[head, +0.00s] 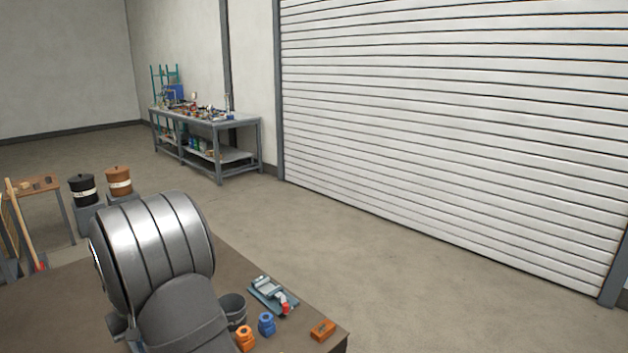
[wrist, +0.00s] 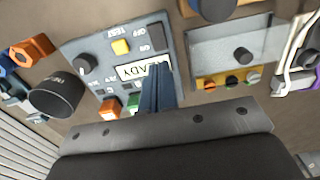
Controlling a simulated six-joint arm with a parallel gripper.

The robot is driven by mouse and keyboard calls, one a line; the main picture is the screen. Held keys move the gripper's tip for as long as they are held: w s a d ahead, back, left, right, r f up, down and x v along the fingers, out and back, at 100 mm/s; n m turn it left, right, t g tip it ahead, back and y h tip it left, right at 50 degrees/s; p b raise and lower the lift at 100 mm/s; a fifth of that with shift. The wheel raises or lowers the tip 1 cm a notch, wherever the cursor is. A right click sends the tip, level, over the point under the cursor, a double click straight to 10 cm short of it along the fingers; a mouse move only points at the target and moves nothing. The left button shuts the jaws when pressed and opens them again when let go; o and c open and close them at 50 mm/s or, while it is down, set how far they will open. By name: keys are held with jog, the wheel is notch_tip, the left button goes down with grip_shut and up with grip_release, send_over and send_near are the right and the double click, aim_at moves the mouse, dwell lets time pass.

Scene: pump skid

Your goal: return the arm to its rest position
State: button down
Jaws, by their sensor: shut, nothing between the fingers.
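My gripper (wrist: 158,70) shows in the wrist view with its fingers together and nothing between them. Whether the fingertips touch the panel cannot be told. In the head view the gripper cannot be made out.
Beside the panel are a dark round part (wrist: 57,95), an orange hex part (wrist: 36,48) and a grey box (wrist: 232,45) with a black knob. The brown bench (head: 62,300) holds small parts at its right end. A workbench (head: 235,122) stands far back, with open floor between.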

jog(key=shift+r, duration=0.15)
notch_tip(320, 180, down, 7)
dwell(0.7)
jog(key=shift+r, duration=0.1)
